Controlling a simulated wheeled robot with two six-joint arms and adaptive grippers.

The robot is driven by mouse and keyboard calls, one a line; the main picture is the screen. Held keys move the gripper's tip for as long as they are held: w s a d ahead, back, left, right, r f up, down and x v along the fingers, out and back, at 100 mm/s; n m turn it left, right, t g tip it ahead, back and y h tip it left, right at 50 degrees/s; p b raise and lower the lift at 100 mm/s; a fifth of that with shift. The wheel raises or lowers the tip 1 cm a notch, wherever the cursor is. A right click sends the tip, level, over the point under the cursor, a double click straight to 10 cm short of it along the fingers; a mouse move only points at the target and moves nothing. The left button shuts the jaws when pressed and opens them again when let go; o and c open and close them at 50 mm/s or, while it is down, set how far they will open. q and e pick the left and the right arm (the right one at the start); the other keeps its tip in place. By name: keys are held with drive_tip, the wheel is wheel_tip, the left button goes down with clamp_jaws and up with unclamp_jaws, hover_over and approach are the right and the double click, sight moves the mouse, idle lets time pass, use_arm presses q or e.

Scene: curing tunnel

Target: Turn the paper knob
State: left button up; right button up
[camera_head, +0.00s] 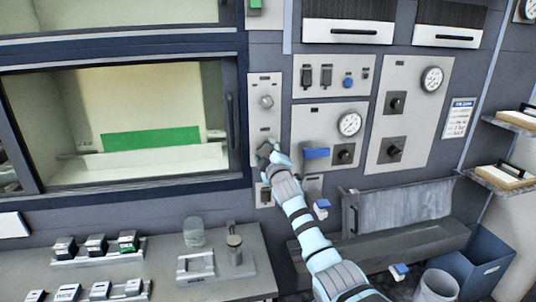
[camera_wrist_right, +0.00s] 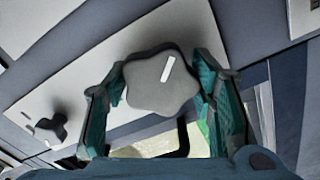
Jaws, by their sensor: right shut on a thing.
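The knob (camera_wrist_right: 162,80) is grey and star-shaped with a white mark. It fills the middle of the right wrist view, on a pale panel. My right gripper (camera_wrist_right: 160,88) has its two teal fingers on either side of the knob, shut on it. In the head view my right gripper (camera_head: 268,151) is at the lower part of the narrow pale panel (camera_head: 264,128) and hides the knob there. Another grey knob (camera_head: 266,101) sits higher on that panel; I cannot read the labels. My left gripper is not in view.
A lit window (camera_head: 140,120) is left of the panel. Gauges (camera_head: 349,124) and dark knobs (camera_head: 391,150) are on panels to the right. A grey bench (camera_head: 235,285) with a glass jar (camera_head: 193,232) and several small boxes stands below left. A blue bin (camera_head: 487,262) is at lower right.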

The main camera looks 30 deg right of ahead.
drive_tip(key=shift+f+m, duration=0.15)
drive_tip(key=shift+m, duration=0.15)
drive_tip(key=o, duration=1.1)
drive_tip(key=shift+o, duration=0.2)
drive_tip(key=shift+s, duration=0.1)
drive_tip(key=v, duration=1.2)
